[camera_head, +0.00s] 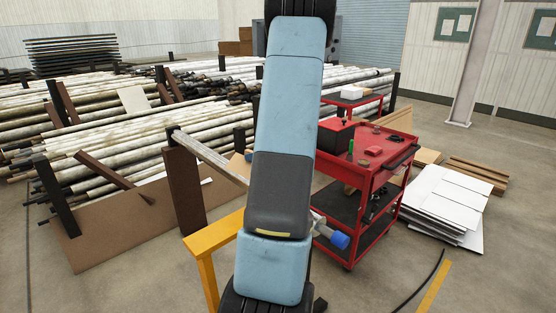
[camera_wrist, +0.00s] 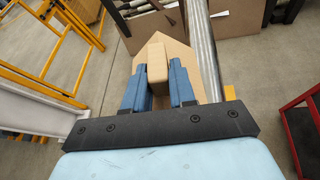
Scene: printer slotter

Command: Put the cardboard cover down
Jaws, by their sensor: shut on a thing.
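In the wrist view, my gripper (camera_wrist: 160,68) has its two blue fingers closed on a tan block-like part (camera_wrist: 157,60). A flat, pointed cardboard cover (camera_wrist: 186,68) shows behind and around this part. I cannot tell whether the cover touches anything below it. A long grey pipe (camera_wrist: 208,60) runs close along the right side of my gripper and the cover.
A red cart (camera_head: 366,178) with tools stands right of my arm. A yellow stand (camera_head: 213,240) and a brown post (camera_head: 184,190) are near the pipe. White sheets (camera_head: 440,207) lie at right. A yellow railing (camera_wrist: 45,85) is at left in the wrist view.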

